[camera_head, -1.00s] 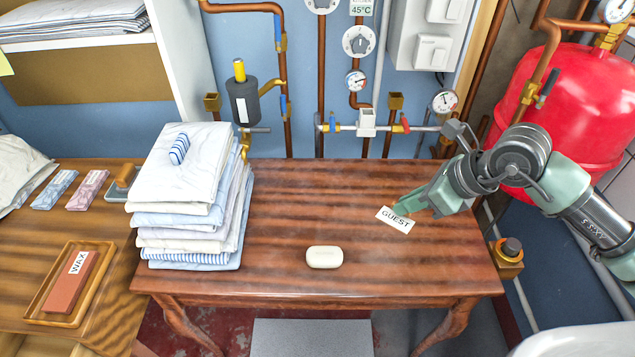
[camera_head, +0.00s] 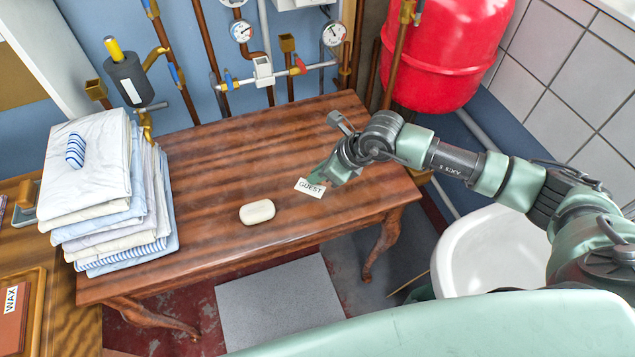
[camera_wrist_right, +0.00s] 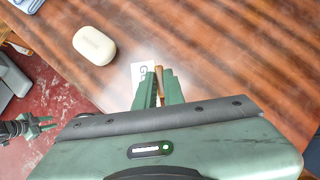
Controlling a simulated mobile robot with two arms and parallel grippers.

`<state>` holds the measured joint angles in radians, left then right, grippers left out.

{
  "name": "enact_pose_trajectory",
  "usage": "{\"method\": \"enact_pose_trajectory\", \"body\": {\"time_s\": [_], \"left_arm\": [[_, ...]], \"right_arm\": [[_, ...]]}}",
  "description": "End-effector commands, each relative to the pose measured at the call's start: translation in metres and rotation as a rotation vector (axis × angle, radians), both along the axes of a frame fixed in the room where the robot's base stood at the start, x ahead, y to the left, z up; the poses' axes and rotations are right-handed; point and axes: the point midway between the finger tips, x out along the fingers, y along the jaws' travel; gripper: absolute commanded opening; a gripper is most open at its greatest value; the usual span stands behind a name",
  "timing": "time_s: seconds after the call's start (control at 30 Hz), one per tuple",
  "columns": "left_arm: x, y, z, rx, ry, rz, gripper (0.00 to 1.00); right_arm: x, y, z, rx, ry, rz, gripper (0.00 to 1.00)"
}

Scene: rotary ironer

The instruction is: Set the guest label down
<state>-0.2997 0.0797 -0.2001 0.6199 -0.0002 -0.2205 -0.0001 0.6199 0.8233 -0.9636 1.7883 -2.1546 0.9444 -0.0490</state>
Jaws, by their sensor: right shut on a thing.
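The guest label (camera_head: 310,188) is a small white card with GUEST in dark letters, at the right part of the brown wooden table (camera_head: 230,150). My right gripper (camera_head: 325,178) is shut on the label's edge. In the right wrist view the label (camera_wrist_right: 138,72) shows partly between and beyond the green fingers (camera_wrist_right: 158,88), its rest hidden. I cannot tell whether the label touches the tabletop. My left gripper does not show clearly in the head view; in the right wrist view a dark green gripper (camera_wrist_right: 35,128) shows at the far left, its jaws apart.
A white soap bar (camera_head: 257,212) lies on the table left of the label. A stack of folded linen (camera_head: 105,200) with a striped item on top stands at the table's left end. Pipes and gauges line the back wall. A white basin (camera_head: 485,245) is at the right.

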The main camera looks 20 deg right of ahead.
Motion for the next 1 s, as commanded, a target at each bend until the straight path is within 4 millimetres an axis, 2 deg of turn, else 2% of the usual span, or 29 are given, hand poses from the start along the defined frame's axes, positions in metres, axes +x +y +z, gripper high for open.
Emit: {"method": "enact_pose_trajectory", "body": {"time_s": [0.17,0.4,0.77,0.8,0.87,1.0], "left_arm": [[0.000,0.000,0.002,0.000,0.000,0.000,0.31],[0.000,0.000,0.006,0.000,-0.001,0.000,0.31],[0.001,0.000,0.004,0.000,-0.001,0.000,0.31],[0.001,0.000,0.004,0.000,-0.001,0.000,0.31],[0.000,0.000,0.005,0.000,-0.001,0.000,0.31],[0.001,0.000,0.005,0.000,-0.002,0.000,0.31]], "right_arm": [[0.000,0.000,-0.015,0.000,0.000,-0.001,0.00],[0.000,0.000,-0.048,0.000,0.000,-0.001,0.00],[0.000,0.000,-0.054,0.001,-0.001,0.000,0.00],[0.001,0.000,-0.054,0.001,-0.001,0.000,0.15],[0.000,0.000,-0.053,0.001,-0.001,0.000,0.31],[0.000,0.000,-0.053,0.001,-0.001,0.000,0.31]]}}
